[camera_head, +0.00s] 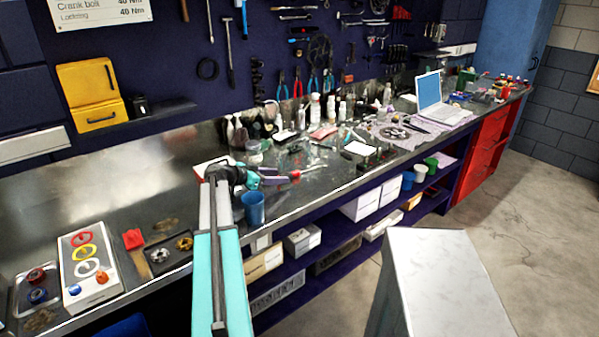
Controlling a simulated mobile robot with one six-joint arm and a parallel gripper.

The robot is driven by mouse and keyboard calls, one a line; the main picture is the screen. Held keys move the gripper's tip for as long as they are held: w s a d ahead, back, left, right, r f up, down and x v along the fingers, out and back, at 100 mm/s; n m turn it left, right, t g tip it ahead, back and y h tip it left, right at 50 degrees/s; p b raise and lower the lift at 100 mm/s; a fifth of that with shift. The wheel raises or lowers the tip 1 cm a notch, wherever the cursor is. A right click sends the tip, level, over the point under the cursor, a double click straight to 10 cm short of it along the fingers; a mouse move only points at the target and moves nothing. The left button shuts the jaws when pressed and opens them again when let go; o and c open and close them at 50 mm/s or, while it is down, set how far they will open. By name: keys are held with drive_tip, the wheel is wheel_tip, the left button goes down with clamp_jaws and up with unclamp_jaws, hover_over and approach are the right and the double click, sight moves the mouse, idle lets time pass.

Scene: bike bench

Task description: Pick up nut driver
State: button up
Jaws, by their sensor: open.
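My arm reaches up from the bottom of the head view to the bench, and my gripper (273,178) is low over the bench top, left of the middle. It points right and is open. A slim red-handled tool (303,171) lies on the bench just beyond the jaw tips; it may be the nut driver, but it is too small to be sure. I cannot tell whether the jaws touch it.
A blue cup (253,208) stands at the bench's front edge, close below my gripper. Bottles (316,108) and loose tools crowd the bench behind. A white tray with coloured rings (84,253) sits at the left. The bench (125,208) is mostly bare at the left back.

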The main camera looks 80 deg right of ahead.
drive_tip(key=shift+p+x, duration=0.35)
drive_tip(key=shift+x, duration=0.95)
drive_tip(key=c, duration=1.2)
drive_tip(key=shift+r, duration=0.15)
drive_tip(key=shift+r+b, duration=1.5)
drive_tip(key=shift+r, duration=3.35)
